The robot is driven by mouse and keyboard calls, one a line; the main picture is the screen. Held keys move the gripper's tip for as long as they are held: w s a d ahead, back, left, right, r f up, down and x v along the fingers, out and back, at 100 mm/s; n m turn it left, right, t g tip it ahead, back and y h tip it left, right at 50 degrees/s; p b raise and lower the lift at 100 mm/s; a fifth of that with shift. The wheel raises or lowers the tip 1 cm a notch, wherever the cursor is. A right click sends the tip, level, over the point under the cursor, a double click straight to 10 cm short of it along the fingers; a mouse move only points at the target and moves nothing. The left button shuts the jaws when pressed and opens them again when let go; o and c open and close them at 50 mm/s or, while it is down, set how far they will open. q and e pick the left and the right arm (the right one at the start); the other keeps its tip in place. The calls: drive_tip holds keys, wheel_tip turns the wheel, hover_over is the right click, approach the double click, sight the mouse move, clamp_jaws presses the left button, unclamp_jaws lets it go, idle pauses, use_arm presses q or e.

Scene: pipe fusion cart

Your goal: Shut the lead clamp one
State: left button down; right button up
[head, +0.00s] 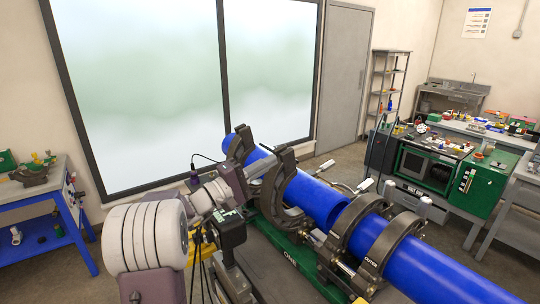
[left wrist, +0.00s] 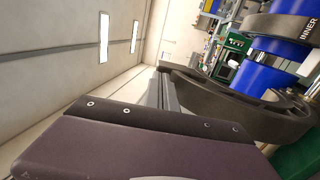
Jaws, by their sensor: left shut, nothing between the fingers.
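Several dark ring clamps hold two blue pipes in the head view. The far pipe (head: 312,198) passes through a far clamp (head: 241,145) and a nearer one (head: 283,185), whose dark curved halves stand up beside the pipe. The near pipe (head: 430,270) passes through an inner ring (head: 350,226) and a ring marked OUTER (head: 392,247), both around it. I cannot tell which is lead clamp one. My left gripper (head: 264,166) is shut and empty, between the two far clamps. In the left wrist view a dark curved clamp half (left wrist: 235,108) lies close beside its finger. My right gripper is not in view.
The clamps stand on a green cart frame (head: 283,244). Long-handled levers with white ends (head: 364,185) stick up beside the pipes. A blue workbench (head: 70,225) is at the left, and a green-and-grey bench (head: 478,190) with tools is at the right.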

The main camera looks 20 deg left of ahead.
use_arm(q)
drive_tip(key=shift+w+d, duration=0.25)
drive_tip(key=shift+w, duration=0.25)
drive_tip(key=shift+r, duration=0.1)
